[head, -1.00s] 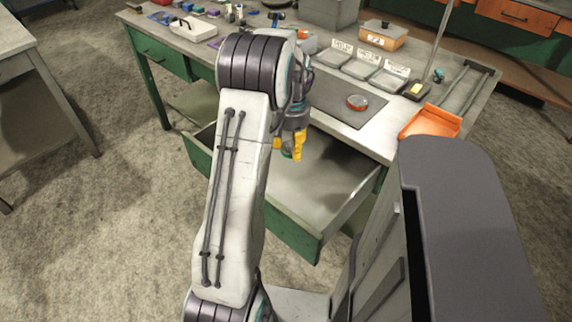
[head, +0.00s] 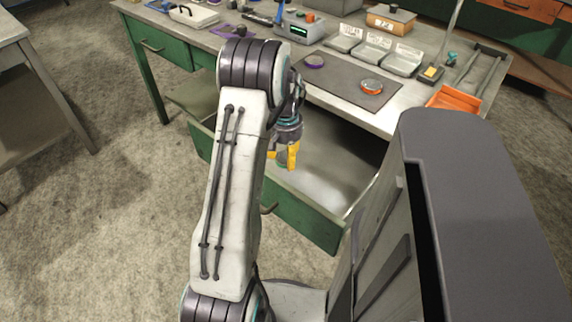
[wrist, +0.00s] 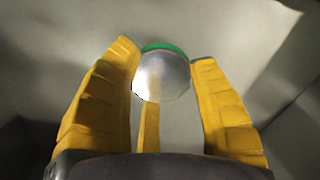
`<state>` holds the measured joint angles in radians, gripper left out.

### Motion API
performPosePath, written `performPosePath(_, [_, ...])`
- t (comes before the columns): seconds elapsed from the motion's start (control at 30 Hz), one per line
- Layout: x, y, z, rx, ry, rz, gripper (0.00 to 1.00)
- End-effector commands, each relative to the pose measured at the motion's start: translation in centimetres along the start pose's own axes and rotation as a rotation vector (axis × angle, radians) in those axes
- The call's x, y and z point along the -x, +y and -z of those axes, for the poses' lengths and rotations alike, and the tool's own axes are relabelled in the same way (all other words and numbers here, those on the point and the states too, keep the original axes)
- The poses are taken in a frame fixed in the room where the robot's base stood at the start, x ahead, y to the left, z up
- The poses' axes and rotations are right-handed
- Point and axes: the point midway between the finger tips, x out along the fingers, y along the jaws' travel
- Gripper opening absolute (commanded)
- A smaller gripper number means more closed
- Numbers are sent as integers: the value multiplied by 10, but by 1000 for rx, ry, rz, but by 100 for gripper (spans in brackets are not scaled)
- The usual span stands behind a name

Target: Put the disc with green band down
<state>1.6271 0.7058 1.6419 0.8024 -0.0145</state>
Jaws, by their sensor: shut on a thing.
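My gripper (wrist: 162,55) has its yellow fingers closed around the disc with green band (wrist: 162,76). The disc shows a shiny silver face, with the green band along its far edge in the wrist view. In the head view my gripper (head: 290,156) hangs fingers down, over or within the open green drawer (head: 300,209). There the disc is mostly hidden by the fingers. A pale grey surface fills the wrist view behind the disc; I cannot tell how far below it is.
A dark mat (head: 340,89) on the bench carries a disc with an orange-red band (head: 372,87) and a purple-banded disc (head: 315,62). Labelled trays (head: 372,51) stand behind it. An orange tray (head: 454,98) is at the bench's right. The visible drawer floor looks bare.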

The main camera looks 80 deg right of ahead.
Motion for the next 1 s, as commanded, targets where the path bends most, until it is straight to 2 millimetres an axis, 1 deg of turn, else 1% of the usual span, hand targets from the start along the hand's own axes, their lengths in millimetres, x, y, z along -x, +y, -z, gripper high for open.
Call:
performPosePath(0.13, [-8,0,0,0,-1,0,19])
performPosePath(0.3, [-28,0,0,0,-2,0,19])
performPosePath(0.4, [-36,0,0,0,-1,0,19])
performPosePath(0.8, [-40,0,0,0,1,0,19])
performPosePath(0.83, [-40,0,0,0,0,0,58])
performPosePath(1.0, [-39,0,0,0,-1,0,73])
